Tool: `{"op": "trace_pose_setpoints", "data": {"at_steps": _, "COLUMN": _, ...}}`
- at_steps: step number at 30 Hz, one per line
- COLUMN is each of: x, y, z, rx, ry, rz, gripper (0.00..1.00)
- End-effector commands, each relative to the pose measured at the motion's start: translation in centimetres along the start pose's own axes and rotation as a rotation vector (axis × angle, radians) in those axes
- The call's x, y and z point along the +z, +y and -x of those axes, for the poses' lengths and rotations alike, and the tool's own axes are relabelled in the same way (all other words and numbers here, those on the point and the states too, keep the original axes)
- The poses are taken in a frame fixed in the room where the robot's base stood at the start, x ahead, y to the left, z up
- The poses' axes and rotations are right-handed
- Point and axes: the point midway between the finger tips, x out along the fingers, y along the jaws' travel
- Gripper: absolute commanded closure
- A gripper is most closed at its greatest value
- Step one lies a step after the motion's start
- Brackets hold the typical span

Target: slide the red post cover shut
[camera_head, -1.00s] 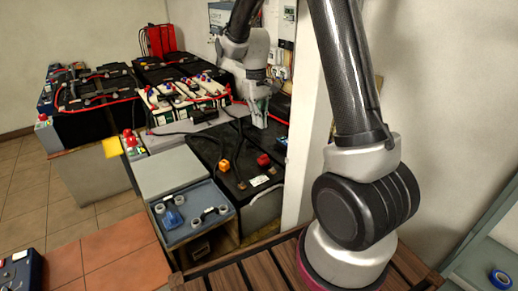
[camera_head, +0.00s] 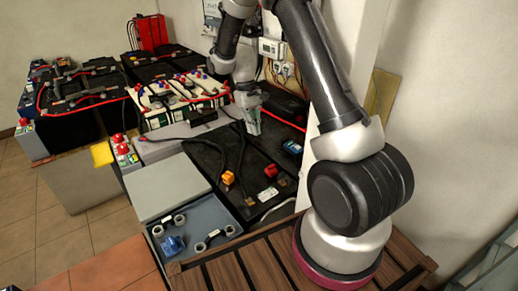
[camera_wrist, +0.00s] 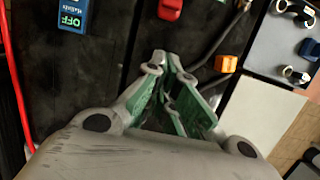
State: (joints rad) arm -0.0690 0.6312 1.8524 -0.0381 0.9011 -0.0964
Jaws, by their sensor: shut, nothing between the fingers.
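The red post cover (camera_head: 270,170) is a small block on top of a large black battery (camera_head: 210,160), near its front right. In the wrist view the red cover (camera_wrist: 170,9) is at the top edge, partly cut off. I cannot tell how far it is slid. My gripper (camera_head: 254,128) is shut and empty, above the battery, behind the red cover and apart from it. In the wrist view the green-padded fingers (camera_wrist: 170,85) point towards the battery top, below the red cover in the picture.
An orange cover (camera_head: 228,177) with a black cable sits left of the red one. A blue tag reading OFF (camera_wrist: 71,18) lies on the battery to the right in the head view (camera_head: 291,147). A grey tray (camera_head: 235,222) with fittings stands in front. A pale wall edge (camera_head: 306,185) is close on the right.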

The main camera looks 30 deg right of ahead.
Motion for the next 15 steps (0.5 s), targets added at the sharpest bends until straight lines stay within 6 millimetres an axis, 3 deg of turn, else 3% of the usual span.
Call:
{"op": "trace_pose_setpoints", "data": {"at_steps": 5, "x": 0.1, "y": 0.0, "z": -1.7, "rx": -0.001, "ry": -0.004, "rz": 0.000, "gripper": 1.00}}
{"op": "trace_pose_setpoints", "data": {"at_steps": 15, "x": 0.1, "y": 0.0, "z": -8.8, "rx": -0.001, "ry": -0.005, "rz": -0.001, "gripper": 1.00}}
